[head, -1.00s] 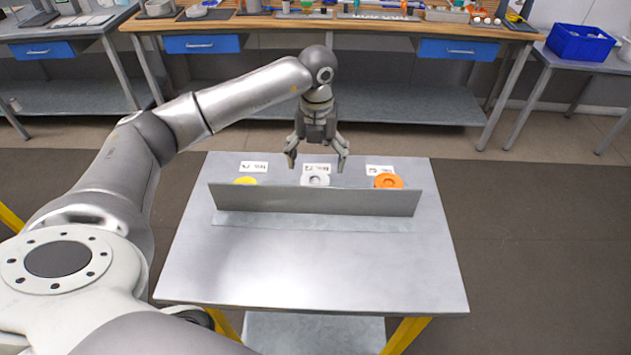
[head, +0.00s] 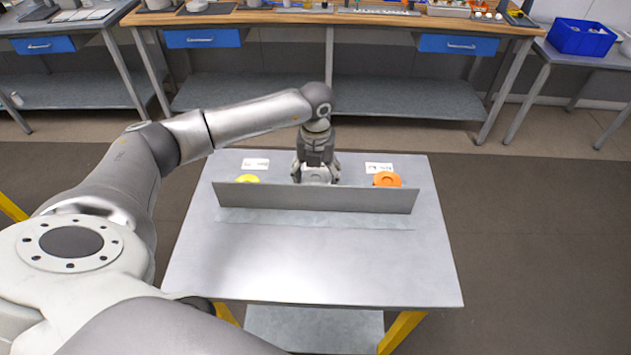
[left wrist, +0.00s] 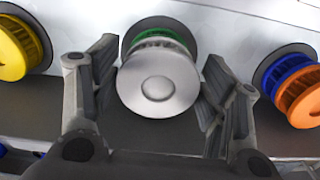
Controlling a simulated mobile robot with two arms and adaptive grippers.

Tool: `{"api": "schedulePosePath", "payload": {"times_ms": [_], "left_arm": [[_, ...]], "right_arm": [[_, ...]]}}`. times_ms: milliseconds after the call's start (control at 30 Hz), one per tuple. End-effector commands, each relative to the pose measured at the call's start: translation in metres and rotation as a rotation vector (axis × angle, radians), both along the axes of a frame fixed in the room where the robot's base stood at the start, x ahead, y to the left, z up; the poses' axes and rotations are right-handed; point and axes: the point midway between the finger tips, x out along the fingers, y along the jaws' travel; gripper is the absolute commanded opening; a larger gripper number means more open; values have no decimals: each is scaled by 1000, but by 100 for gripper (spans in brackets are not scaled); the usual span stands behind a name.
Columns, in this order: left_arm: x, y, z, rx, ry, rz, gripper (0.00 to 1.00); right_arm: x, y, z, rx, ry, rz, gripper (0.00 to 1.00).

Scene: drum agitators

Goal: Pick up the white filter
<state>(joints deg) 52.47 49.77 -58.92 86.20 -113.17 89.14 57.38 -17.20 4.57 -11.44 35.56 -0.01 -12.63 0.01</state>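The white filter (left wrist: 158,82) is a round, spool-like piece with a pale domed cap and a green band behind it, seen in the left wrist view. In the head view only a bit of its top (head: 317,174) shows behind the upright metal panel. My left gripper (head: 316,178) is lowered over it from above. In the left wrist view its fingers (left wrist: 158,92) stand on either side of the white filter, with a narrow gap visible on each side. The fingers are open. My right gripper is not in view.
A yellow filter (head: 247,179) stands to the left and an orange filter (head: 387,180) to the right, behind the upright panel (head: 315,198). Label cards (head: 379,168) lie behind them. The table's front half (head: 310,262) is clear.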

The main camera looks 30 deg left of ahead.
Motion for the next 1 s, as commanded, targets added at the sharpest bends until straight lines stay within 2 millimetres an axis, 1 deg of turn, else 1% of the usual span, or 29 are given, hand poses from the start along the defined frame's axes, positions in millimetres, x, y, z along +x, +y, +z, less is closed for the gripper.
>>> {"api": "schedulePosePath", "payload": {"times_ms": [33,133,367,467,567,800,900,1000], "left_arm": [[0,0,0,0,0,0,57],[0,0,0,0,0,0,44],[0,0,1,0,0,1,43],[1,0,4,-1,-3,1,43],[1,0,16,-1,-4,2,43],[2,0,64,-1,-6,0,43],[1,0,81,0,-4,1,43],[-1,-2,92,-2,-1,-3,43]], "right_arm": [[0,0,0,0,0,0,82],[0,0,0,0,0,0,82],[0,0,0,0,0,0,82],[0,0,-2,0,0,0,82],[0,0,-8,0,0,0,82],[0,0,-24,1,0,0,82],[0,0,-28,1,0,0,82],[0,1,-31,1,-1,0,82]]}}
